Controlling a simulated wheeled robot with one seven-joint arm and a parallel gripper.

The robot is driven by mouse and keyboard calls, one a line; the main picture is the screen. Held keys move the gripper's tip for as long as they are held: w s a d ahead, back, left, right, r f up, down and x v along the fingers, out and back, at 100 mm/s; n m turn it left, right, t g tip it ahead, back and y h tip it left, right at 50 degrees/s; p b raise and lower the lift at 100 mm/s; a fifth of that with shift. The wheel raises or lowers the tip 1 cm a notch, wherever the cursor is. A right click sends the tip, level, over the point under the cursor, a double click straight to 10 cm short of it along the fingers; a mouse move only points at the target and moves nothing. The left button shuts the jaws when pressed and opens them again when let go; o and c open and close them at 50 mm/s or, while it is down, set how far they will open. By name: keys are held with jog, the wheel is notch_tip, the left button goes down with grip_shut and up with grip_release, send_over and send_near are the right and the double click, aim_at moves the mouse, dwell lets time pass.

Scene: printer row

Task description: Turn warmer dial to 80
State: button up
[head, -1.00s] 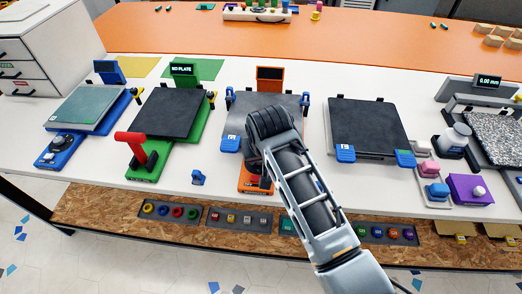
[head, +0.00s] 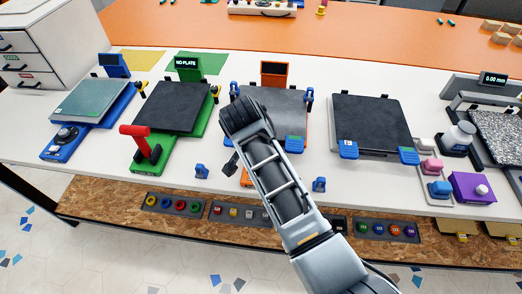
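A round dark dial (head: 66,133) sits on the front of the blue machine (head: 92,118) at the left, which carries a grey-green plate. It is the only round knob I see on these machines; its markings are too small to read. My arm reaches up from the bottom, and its dark wrist (head: 247,116) hangs over the left edge of the orange machine's plate. A small dark piece (head: 231,163) beside the arm may be part of my gripper. The fingers are not clearly visible. The dial is well to the left of my wrist, apart from it.
The green machine (head: 176,107) with a raised red lever (head: 136,139) stands between the dial and my arm. Its display reads NO PLATE. Small blue parts (head: 201,171) lie near the table's front edge. White drawers (head: 37,48) stand at the back left.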

dwell(0.4)
jog(key=o, duration=1)
jog(key=shift+o, duration=0.2)
jog(key=v, duration=0.7)
jog(key=shift+r+b, duration=0.35)
jog(key=shift+r, duration=0.05)
jog(key=shift+s, duration=0.15)
